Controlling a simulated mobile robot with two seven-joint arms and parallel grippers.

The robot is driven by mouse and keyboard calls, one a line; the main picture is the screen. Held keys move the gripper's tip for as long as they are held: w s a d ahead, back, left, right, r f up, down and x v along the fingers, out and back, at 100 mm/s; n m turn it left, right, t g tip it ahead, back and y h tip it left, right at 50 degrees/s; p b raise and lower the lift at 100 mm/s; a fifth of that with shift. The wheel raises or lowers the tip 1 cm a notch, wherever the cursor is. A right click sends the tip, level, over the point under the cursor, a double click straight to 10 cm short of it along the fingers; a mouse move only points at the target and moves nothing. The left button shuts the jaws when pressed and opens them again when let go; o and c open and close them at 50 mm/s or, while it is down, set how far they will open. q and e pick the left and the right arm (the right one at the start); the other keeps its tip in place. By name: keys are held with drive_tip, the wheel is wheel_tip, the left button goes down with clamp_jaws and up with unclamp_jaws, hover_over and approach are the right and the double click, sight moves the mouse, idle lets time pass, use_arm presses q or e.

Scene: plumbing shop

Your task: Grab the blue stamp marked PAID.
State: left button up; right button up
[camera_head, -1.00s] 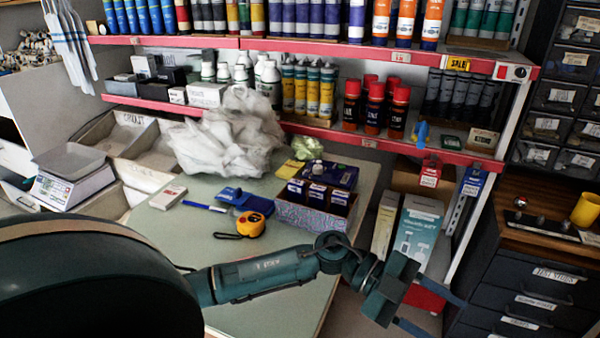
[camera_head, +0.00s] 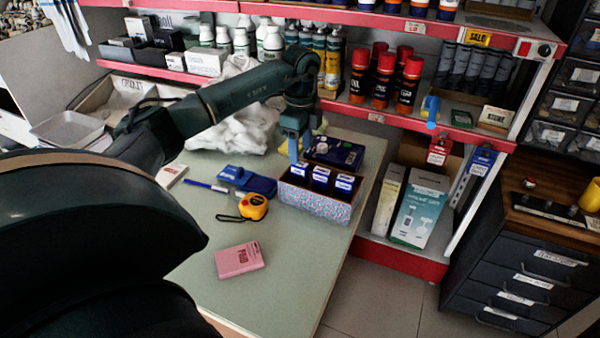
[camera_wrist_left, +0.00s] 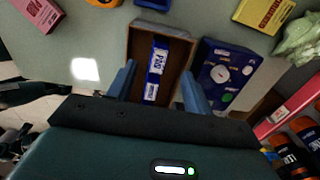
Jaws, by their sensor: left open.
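A patterned box (camera_head: 313,203) on the worktable holds three blue stamps (camera_head: 320,178) with white labels, too small to read in the head view. My left gripper (camera_head: 293,150) points down above the box's back left part. In the left wrist view, a blue stamp (camera_wrist_left: 155,72) with a white label that seems to read PAID stands in the brown-walled box (camera_wrist_left: 180,48). It lies between the open, empty fingers of the gripper (camera_wrist_left: 159,78), apart from both. The other stamps are not clear there. My right gripper is not in view.
A dark blue box (camera_head: 335,152) stands right behind the stamp box. Red-edged shelves (camera_head: 375,117) rise behind.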

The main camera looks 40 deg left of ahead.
sight(300, 163)
use_arm(q)
wheel_tip(300, 163, down, 7)
drive_tip(key=shift+s+f, duration=0.1)
drive_tip(key=shift+f, duration=0.1)
idle(0.3)
drive_tip(key=shift+c, duration=0.2)
drive_tip(key=c, duration=1)
